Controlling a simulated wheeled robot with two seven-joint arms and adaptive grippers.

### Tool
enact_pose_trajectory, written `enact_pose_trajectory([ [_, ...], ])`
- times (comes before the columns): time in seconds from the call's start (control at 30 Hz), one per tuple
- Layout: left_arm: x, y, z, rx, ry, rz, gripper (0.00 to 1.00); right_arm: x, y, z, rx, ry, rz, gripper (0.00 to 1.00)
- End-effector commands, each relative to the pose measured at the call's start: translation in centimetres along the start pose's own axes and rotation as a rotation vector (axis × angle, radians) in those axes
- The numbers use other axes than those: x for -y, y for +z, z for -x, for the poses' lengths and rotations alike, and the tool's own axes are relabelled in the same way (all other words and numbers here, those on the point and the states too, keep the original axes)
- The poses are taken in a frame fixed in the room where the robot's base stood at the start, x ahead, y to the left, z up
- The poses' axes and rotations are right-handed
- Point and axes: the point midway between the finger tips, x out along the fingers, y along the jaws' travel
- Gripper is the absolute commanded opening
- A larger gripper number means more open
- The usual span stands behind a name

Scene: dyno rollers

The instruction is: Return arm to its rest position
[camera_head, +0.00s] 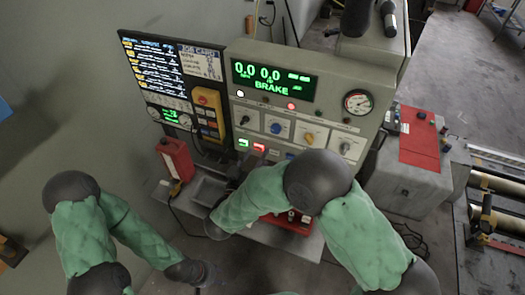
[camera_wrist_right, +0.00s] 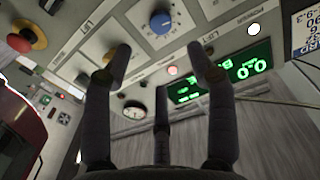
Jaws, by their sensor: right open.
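My right arm, in a green sleeve, reaches across the front of the control console (camera_head: 375,75) in the head view. Its dark wrist end is low in front of the panel, and its fingers cannot be made out there. In the right wrist view my right gripper (camera_wrist_right: 160,68) is open, its dark fingers spread and empty before the panel. My left arm hangs at the lower left. The dark end of my left gripper (camera_head: 190,272) is over the floor, its fingers too unclear to read.
The console carries a green BRAKE display (camera_head: 272,80), a blue knob (camera_wrist_right: 160,21) and a gauge (camera_head: 358,102). A red box (camera_head: 175,158) stands left of the right arm. A grey cabinet with a red panel (camera_head: 419,138) and rollers (camera_head: 497,184) are at right.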

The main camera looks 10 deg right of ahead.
Motion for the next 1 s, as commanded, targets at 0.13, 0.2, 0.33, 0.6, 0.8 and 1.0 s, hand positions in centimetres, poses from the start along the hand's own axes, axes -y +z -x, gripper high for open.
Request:
enact_pose_trajectory([
  [0.13,0.0,0.0,0.0,0.0,0.0,0.0,0.4,0.0,0.0,0.4,0.0,0.0,0.0,0.57],
  [0.2,0.0,0.0,0.0,0.0,0.0,0.0,0.4,0.0,0.0,0.4,0.0,0.0,0.0,0.57],
  [0.33,0.0,0.0,0.0,0.0,0.0,0.0,0.4,0.0,0.0,0.4,0.0,0.0,0.0,0.57],
  [0.6,0.0,0.0,0.0,0.0,0.0,0.0,0.4,0.0,0.1,0.3,0.001,-0.001,0.0,0.57],
  [0.8,0.5,-0.1,-1.2,0.0,0.0,0.0,0.4,0.3,5.3,-1.5,0.11,-0.083,0.017,0.57],
  [1.0,1.3,-0.1,-3.7,0.0,0.0,0.0,0.4,-0.2,18.0,-2.9,0.428,-0.263,0.049,0.57],
])
